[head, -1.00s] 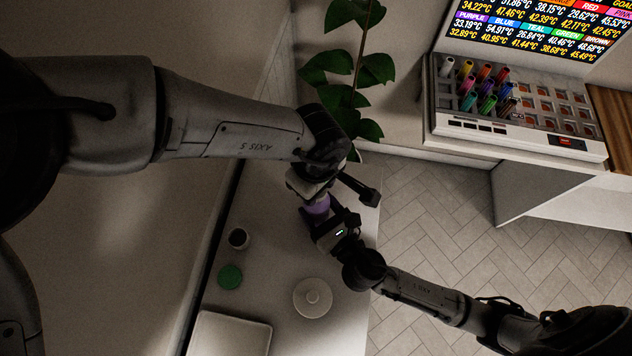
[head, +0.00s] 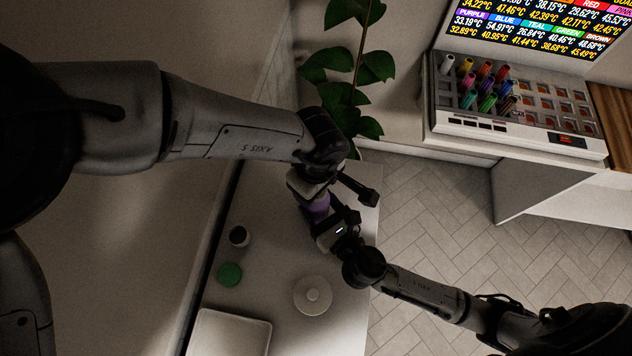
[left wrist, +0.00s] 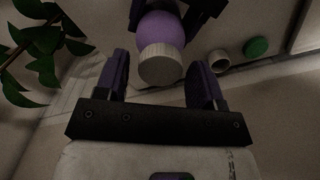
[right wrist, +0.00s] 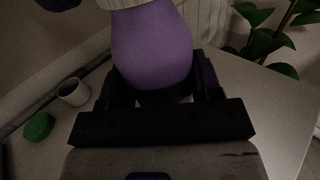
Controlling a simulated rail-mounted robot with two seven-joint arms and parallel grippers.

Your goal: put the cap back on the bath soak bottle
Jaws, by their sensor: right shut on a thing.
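The bath soak bottle is a rounded purple bottle (right wrist: 152,45), also in the left wrist view (left wrist: 162,28) and partly visible in the head view (head: 317,206). Its white ribbed cap (left wrist: 160,64) is at the bottle's top end; whether it is fully seated is unclear. The cap also shows at the top of the right wrist view (right wrist: 206,12). My right gripper (head: 330,226) is shut on the bottle's body, holding it above the counter. My left gripper (left wrist: 162,82) is open, its fingers on either side of the cap with visible gaps.
On the counter (head: 265,285) stand a small white cup with dark contents (head: 239,236), a green round lid (head: 229,274), a white round lid with a knob (head: 313,295) and a white tray (head: 230,335). A leafy plant (head: 350,70) rises behind the counter.

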